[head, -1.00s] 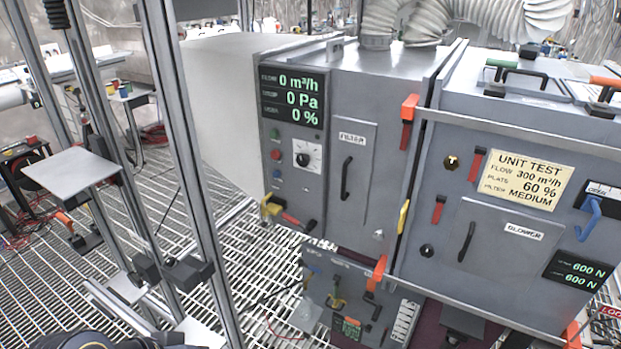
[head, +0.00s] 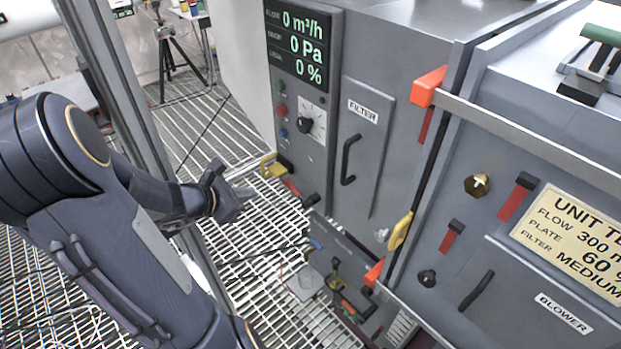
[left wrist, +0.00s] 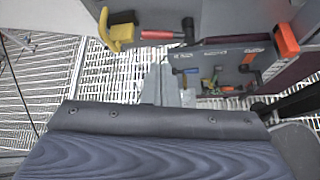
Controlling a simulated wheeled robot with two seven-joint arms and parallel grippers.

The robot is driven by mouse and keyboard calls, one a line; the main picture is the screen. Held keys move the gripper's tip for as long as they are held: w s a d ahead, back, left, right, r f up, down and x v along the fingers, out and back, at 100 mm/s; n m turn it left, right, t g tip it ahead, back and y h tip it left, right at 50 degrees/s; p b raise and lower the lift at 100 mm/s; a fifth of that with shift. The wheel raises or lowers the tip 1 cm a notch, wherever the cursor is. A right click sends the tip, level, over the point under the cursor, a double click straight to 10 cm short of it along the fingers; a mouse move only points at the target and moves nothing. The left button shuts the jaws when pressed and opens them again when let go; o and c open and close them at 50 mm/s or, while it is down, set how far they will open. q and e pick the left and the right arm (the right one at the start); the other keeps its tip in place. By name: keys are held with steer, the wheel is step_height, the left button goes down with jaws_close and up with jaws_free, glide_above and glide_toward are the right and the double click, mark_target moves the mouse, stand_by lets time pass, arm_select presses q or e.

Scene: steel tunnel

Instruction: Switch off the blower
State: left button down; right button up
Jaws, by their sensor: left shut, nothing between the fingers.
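The grey blower unit's display (head: 302,45) reads 0 m³/h, 0 Pa and 0 %. Below it are a green button (head: 280,87), a red button (head: 281,110), a blue button (head: 283,133) and a black knob on a white dial (head: 306,125). A yellow lever (head: 270,166) and a red-handled lever (head: 291,187) sit at the panel's lower edge; both show in the left wrist view, the yellow one (left wrist: 117,32) at upper left. My left gripper (head: 250,168) is shut and empty, close to the yellow lever; contact cannot be told. Its light grey fingers (left wrist: 166,78) show in the wrist view.
A FILTER door (head: 364,150) and a BLOWER panel (head: 555,310) lie to the right. An orange-ended bar (head: 428,86) juts out in front. A small lower panel (head: 340,290) stands near the grating floor. A metal post (head: 110,70) rises beside my left arm.

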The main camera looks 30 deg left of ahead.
arm_select(q)
steer(key=b, duration=0.2)
glide_toward(289, 187)
steer(key=shift+n, duration=0.4)
steer(key=x, duration=0.7)
